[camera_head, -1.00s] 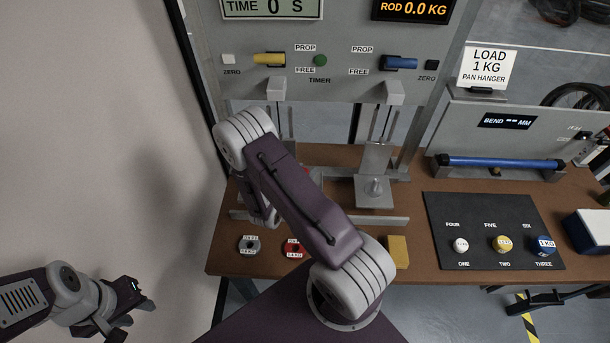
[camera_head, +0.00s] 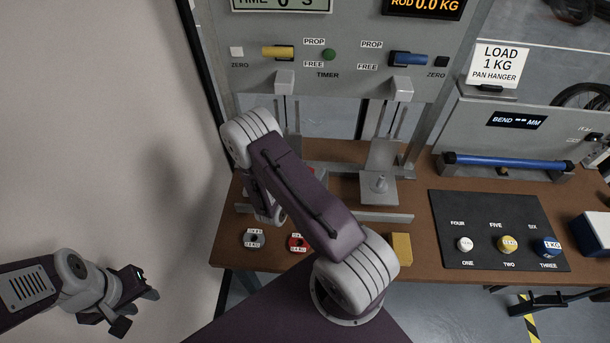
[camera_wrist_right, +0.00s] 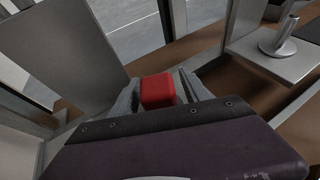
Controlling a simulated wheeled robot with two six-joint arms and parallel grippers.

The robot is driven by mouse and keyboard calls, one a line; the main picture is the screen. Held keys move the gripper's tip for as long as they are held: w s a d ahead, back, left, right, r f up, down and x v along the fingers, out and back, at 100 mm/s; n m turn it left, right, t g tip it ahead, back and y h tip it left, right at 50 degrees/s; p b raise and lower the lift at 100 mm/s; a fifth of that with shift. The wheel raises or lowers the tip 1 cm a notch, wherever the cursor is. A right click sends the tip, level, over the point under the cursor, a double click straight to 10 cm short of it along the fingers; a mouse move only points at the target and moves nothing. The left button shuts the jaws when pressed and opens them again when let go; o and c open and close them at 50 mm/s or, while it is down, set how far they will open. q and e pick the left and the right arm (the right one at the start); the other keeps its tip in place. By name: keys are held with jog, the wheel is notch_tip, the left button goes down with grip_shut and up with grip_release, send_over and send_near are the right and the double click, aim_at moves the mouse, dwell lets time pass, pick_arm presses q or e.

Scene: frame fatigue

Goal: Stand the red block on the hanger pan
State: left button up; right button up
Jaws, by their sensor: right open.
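The red block (camera_wrist_right: 157,92) shows in the right wrist view between the fingers of my right gripper (camera_wrist_right: 158,80). The jaws are open, with a finger on each side of the block. Whether they touch it I cannot tell. Any pan behind my arm is hidden. My left gripper (camera_head: 137,308) is open and empty, left of the bench.
A black mat (camera_head: 480,254) with several weights is at the right. Beyond it a bending rig (camera_head: 520,140) holds a blue bar.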

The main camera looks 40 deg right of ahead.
jog(key=v, duration=1.2)
jog(key=s+d+r+m+g+y, duration=0.15)
jog(key=s+m+g+y, duration=0.25)
jog(key=s+m+g, duration=0.65)
jog(key=w+a+r+m+t+y, duration=0.1)
jog(key=a+r+m+t+y, duration=0.1)
jog(key=a+m+y, duration=0.2)
jog(key=w+a+r+m+t+y, duration=0.1)
jog(key=a+r+m+t+y, duration=0.1)
jog(key=a+m, duration=0.4)
jog(key=m+t+y, duration=0.1)
jog(key=m+y, duration=0.1)
jog(key=m, duration=0.1)
jog(key=shift+w+a, duration=0.2)
jog(key=shift+w, duration=0.1)
jog(key=shift+r+t, duration=0.15)
jog(key=shift+t, duration=0.1)
jog(key=shift+s, duration=0.1)
